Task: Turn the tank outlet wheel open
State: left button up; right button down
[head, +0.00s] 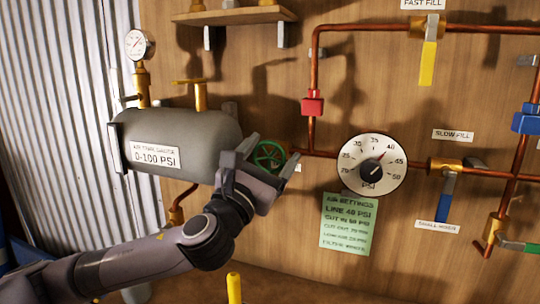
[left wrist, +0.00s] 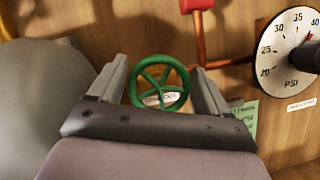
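The tank outlet wheel is a small green spoked handwheel (head: 268,155) at the right end of the grey air tank (head: 190,128). It also shows in the left wrist view (left wrist: 159,68). My left gripper (head: 267,154) is at the wheel. In the left wrist view its two fingers stand apart, one on each side of the wheel, with the wheel between them. I cannot tell whether either finger touches the rim. A white tag shows behind the wheel's spokes; its text is hard to read. My right gripper is not in view.
A pressure dial (head: 373,164) and a green settings note (head: 347,222) are on the wooden panel right of the wheel. A red valve handle (head: 313,103) sits on the copper pipe above. A gauge (head: 138,45) stands left of the tank. A yellow post (head: 234,287) rises below.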

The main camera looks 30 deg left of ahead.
aim_at(268, 159)
pick_arm(q)
jog(key=shift+o, duration=0.6)
jog(key=b+v, duration=0.2)
jog(key=v, duration=0.4)
jog(key=shift+f, duration=0.1)
jog(key=shift+s+f, duration=0.1)
jog(key=shift+s, duration=0.5)
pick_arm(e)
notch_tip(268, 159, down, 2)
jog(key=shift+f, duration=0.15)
pick_arm(q)
jog(key=shift+w, duration=0.1)
